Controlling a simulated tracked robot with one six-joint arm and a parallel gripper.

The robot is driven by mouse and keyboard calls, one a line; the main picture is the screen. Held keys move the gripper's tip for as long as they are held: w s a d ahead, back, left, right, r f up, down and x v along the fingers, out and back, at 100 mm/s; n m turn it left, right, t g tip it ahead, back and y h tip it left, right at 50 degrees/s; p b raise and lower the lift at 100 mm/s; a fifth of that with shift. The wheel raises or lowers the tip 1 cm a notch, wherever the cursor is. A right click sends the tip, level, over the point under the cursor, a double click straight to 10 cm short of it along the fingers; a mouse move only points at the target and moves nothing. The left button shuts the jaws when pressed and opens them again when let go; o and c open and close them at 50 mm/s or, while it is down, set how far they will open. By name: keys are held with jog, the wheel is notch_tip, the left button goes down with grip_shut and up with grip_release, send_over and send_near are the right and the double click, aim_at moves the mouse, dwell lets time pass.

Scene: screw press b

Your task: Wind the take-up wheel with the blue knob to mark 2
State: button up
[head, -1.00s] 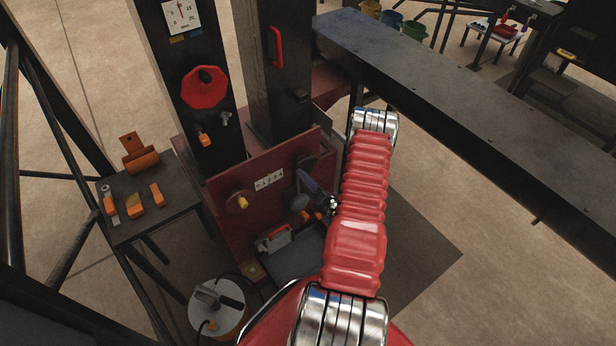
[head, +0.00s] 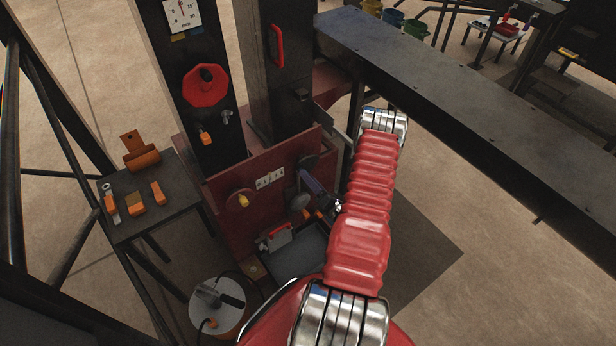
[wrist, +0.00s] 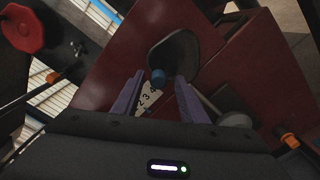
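The take-up wheel is a dark grey disc (wrist: 174,54) on the red panel, and it also shows in the head view (head: 309,162). Its blue knob (wrist: 158,76) stands near the wheel's lower left rim in the wrist view. A pale number plate (wrist: 149,98) lies below the knob there, and also shows in the head view (head: 270,178). My gripper (wrist: 158,80) is open, its two purple fingers apart with the knob showing between the tips. I cannot tell whether either finger touches it. In the head view, my gripper (head: 303,175) is at the wheel and the knob is hidden.
A yellow knob (head: 243,201) sits left of the number plate. A grey disc (head: 298,203) is below the take-up wheel. A red handwheel (head: 205,86) is on the column above. A side table (head: 170,198) with orange parts stands left. A long dark bench (head: 450,85) runs behind my arm.

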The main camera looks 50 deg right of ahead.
jog(key=v, duration=1.2)
jog(key=shift+d, duration=0.1)
jog(key=n, duration=1.1)
jog(key=shift+r+n, duration=0.2)
jog(key=shift+n, duration=0.2)
jog(key=shift+w, duration=0.2)
jog(key=shift+x, duration=6.75)
grip_shut()
